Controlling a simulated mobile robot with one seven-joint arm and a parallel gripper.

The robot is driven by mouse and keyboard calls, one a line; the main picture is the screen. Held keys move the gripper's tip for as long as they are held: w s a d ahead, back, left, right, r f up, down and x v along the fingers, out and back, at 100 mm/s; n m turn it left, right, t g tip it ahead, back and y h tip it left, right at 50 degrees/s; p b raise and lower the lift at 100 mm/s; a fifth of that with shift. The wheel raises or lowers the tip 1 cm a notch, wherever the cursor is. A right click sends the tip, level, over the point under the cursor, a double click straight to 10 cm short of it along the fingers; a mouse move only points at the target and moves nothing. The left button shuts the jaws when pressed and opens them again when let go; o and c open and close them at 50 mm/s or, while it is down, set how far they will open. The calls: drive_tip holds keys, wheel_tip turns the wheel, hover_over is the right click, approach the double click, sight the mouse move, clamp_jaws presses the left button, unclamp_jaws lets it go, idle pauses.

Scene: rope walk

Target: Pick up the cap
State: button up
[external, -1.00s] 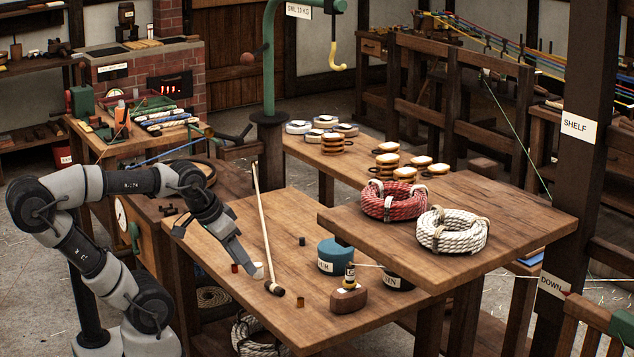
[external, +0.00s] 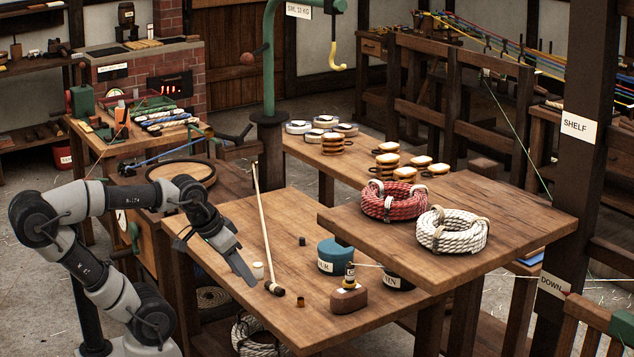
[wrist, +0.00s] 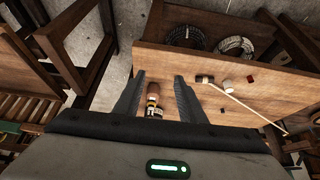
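Several small cap-like pieces lie on the wooden table: a dark one (external: 302,241), a white one (external: 258,270) and a brass-brown one (external: 300,301). I cannot tell which is the cap. The white piece (wrist: 227,84) and a small red piece (wrist: 250,78) show in the wrist view, right of my fingers. My gripper (wrist: 160,75) is open, with a clear gap between its fingers and nothing held. In the external view it hangs over the table's left part, close to the white piece. The red piece is hidden there.
A long-handled mallet (external: 275,288) lies across the table. A raised board (external: 490,265) with rope coils overhangs the right side.

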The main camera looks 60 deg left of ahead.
idle(0.3)
drive_tip(key=w+a+r+g+p, duration=0.1)
drive_tip(key=w+r+p, duration=0.3)
drive_tip(key=w, duration=0.1)
drive_tip(key=m+g+p, duration=0.4)
drive_tip(key=g+p, duration=0.1)
drive_tip(key=p, duration=0.3)
hover_over(301, 298)
wheel_tip(301, 298, down, 4)
drive_tip(key=f+b, duration=0.1)
drive_tip(key=f, duration=0.3)
drive_tip(key=f+b, duration=0.1)
drive_tip(key=f, duration=0.7)
drive_tip(key=shift+s+a+b, duration=0.15)
drive_tip(key=shift+s+b, duration=0.1)
drive_tip(key=shift+b, duration=0.15)
drive_tip(key=f+b, duration=0.1)
drive_tip(key=f, duration=0.4)
drive_tip(key=shift+w+f, duration=0.1)
drive_tip(key=shift+w, duration=0.1)
clamp_jaws()
